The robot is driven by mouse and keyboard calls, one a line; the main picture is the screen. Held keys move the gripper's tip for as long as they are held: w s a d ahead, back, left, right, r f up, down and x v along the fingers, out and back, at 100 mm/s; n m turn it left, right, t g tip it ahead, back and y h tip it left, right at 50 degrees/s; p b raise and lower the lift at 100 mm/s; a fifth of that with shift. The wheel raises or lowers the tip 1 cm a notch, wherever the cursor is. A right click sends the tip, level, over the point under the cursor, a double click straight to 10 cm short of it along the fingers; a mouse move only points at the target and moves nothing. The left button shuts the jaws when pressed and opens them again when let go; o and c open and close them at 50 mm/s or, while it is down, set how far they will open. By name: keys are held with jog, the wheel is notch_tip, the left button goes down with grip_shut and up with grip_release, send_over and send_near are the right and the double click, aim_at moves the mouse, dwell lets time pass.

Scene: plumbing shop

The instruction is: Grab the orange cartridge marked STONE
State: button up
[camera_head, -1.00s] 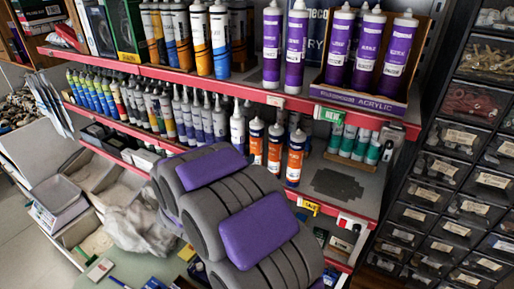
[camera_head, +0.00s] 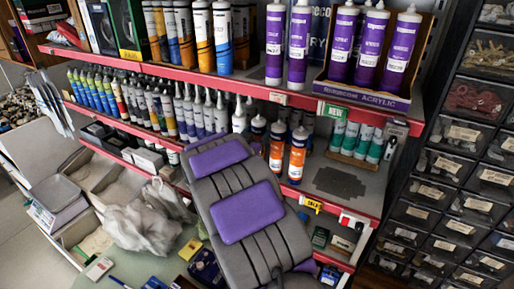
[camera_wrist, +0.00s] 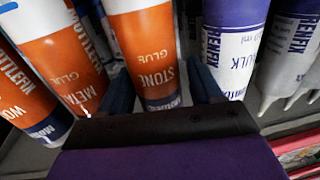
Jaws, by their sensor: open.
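The orange STONE cartridge (camera_wrist: 153,62), with white and dark blue bands, is in the middle of the wrist view. My gripper (camera_wrist: 162,88) is open, with one dark finger on each side of it; whether they touch it I cannot tell. An orange METAL cartridge (camera_wrist: 74,62) stands close on the left, and an orange WOOD cartridge (camera_wrist: 28,95) is further left. A purple and white caulk cartridge (camera_wrist: 232,50) is close on the right. In the head view my arm hides my fingers and most of the leftmost orange cartridge, leaving its dark top (camera_head: 257,127) visible.
The cartridges stand on the middle red-edged shelf (camera_head: 345,203), beneath the upper shelf (camera_head: 262,92) with purple acrylic cartridges (camera_head: 343,45). Green cartridges (camera_head: 357,138) stand to the right, grey-tipped ones (camera_head: 195,115) to the left. A bare shelf patch (camera_head: 338,182) lies front right.

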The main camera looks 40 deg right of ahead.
jog(key=shift+x, duration=1.15)
jog(key=shift+d+f, duration=0.15)
jog(key=shift+d, duration=0.5)
jog(key=shift+a, duration=0.5)
jog(key=c, duration=0.5)
jog(key=shift+d, duration=0.1)
jog(key=c, duration=0.5)
jog(key=shift+d, duration=0.25)
jog(key=shift+c, duration=0.3)
